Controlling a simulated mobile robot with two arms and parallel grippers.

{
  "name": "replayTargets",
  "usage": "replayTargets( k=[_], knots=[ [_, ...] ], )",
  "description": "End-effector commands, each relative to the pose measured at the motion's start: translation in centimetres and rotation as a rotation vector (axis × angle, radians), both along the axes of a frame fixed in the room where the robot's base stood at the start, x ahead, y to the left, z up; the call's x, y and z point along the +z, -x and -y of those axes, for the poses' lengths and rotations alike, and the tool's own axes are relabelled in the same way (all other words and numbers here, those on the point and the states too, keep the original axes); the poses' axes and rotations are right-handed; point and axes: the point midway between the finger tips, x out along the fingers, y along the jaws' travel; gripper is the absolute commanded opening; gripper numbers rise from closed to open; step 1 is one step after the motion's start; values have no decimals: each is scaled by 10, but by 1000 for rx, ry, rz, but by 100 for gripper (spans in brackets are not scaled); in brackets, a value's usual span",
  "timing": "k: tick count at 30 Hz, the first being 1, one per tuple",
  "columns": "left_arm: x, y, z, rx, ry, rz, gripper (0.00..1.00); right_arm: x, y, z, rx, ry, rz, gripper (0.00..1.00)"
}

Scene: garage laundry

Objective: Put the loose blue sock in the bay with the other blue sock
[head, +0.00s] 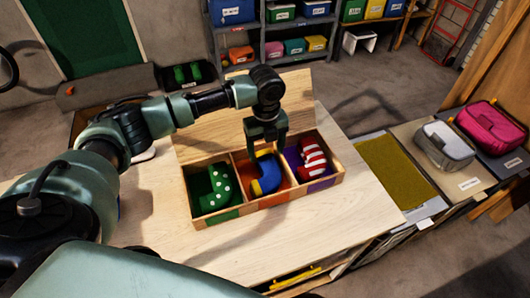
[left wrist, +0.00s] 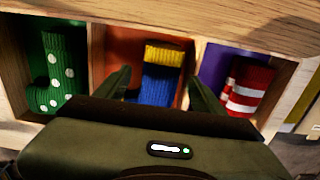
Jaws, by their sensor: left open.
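An open wooden box (head: 247,208) with three bays stands on the pale wooden table. A blue sock (head: 269,174) with yellow parts lies in the middle orange-lined bay; it also shows in the left wrist view (left wrist: 158,87). Only one blue sock can be made out. My left gripper (head: 267,147) is open over the middle bay, pointing down. In the left wrist view its fingers (left wrist: 160,92) are on either side of the blue sock, with gaps beside it. My right gripper is not in view.
A green dotted sock (head: 213,186) lies in the left bay and a red-and-white striped sock (head: 313,158) in the purple right bay. The tabletop (head: 270,240) in front of the box is clear. Pink (head: 488,125) and grey (head: 445,145) bags stand at the right.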

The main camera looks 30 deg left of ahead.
Motion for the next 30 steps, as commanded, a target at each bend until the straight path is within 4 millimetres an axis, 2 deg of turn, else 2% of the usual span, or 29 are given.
replayTargets(
  k=[9,15,21,30],
  knots=[
    [69,-2,-1,0,-2,6,70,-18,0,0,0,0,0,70],
    [103,-1,-1,2,-2,2,70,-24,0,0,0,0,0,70],
    [118,0,-1,2,-3,0,70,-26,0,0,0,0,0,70],
    [119,0,-2,2,-3,-2,70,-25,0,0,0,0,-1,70]
  ],
)
